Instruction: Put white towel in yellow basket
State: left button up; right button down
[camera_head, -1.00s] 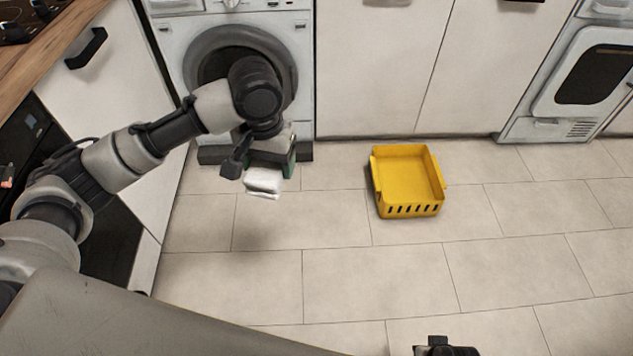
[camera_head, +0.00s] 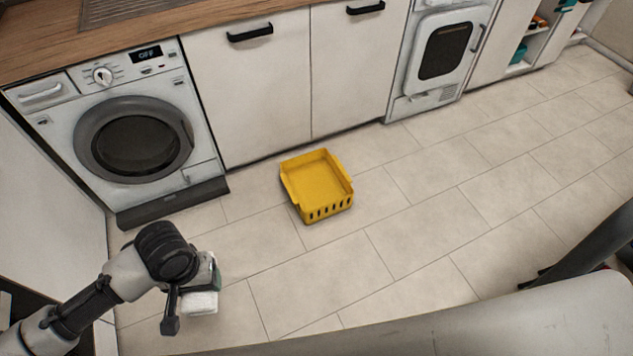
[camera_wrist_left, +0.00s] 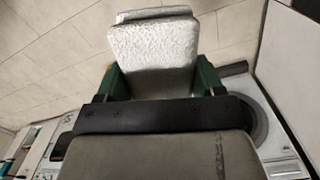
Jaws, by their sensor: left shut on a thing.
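The yellow basket (camera_head: 319,186) stands on the tiled floor in front of the white cabinets and looks empty. My left gripper (camera_head: 204,286) is at the lower left in the head view, shut on the folded white towel (camera_head: 201,303). The towel is held above the floor, to the left of and nearer than the basket, apart from it. In the left wrist view the towel (camera_wrist_left: 153,42) sits between the green fingers of the gripper (camera_wrist_left: 160,80). My right gripper is not clearly shown; only part of a dark arm is at the right edge.
A washing machine (camera_head: 131,135) with its round door shut stands at the left. A second appliance (camera_head: 440,55) and open shelves (camera_head: 535,38) are farther right. The tiled floor (camera_head: 420,215) around the basket is clear.

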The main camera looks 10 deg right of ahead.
aim_at(322, 186)
jog(key=i+l, duration=0.35)
jog(key=i+l+u, duration=0.15)
jog(key=i+l, duration=0.5)
jog(key=l, duration=0.2)
jog(key=i+l+u, duration=0.15)
jog(key=i+l, duration=0.5)
jog(key=l, duration=0.3)
